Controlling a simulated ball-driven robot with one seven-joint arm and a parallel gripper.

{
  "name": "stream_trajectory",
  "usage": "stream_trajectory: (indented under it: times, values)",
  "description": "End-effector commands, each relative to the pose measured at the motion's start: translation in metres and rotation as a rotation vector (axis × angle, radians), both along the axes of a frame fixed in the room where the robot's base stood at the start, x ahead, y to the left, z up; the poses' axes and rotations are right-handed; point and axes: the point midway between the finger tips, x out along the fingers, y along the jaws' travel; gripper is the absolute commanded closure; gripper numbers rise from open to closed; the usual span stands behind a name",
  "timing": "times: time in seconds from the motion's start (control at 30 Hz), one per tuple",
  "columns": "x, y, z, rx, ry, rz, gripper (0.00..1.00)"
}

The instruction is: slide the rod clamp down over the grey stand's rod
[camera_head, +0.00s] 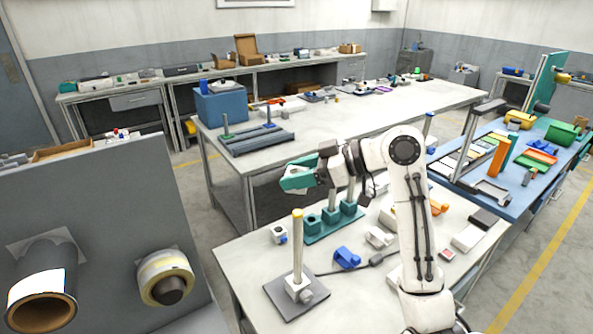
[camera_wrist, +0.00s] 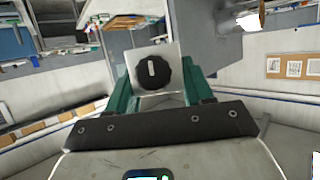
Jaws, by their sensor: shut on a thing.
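My gripper (camera_head: 288,181) has teal fingers and is shut on the rod clamp. In the wrist view the clamp (camera_wrist: 173,58) is a pale block with a round black knob, held between the teal fingers (camera_wrist: 153,85). In the head view the fingers mostly hide the clamp, and its hole cannot be seen. The grey stand (camera_head: 279,290) has a flat dark grey plate and an upright pale rod (camera_head: 297,250) with a yellow tip. A whitish block sits at the rod's foot. My gripper appears above the rod tip in the picture, apart from it; the depth between them is unclear.
A teal base (camera_head: 320,238) with cups and upright posts stands behind the rod, close to my arm. A blue part (camera_head: 347,258), a white part (camera_head: 379,237) and a small white block (camera_head: 279,234) lie on the bench. A panel with rolls (camera_head: 165,278) stands at left.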

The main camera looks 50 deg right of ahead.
Motion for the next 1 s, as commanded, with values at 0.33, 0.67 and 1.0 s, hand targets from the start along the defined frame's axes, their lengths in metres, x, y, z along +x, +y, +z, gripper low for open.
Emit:
stream_trajectory:
  times: [0.33, 0.67, 1.0]
  values:
    - [0.0, 0.0, -0.042, 0.001, 0.0, 0.0, 0.85]
    - [0.0, 0.0, -0.065, 0.0, 0.0, 0.001, 0.85]
    - [0.0, 0.0, -0.065, 0.0, 0.0, 0.0, 0.85]
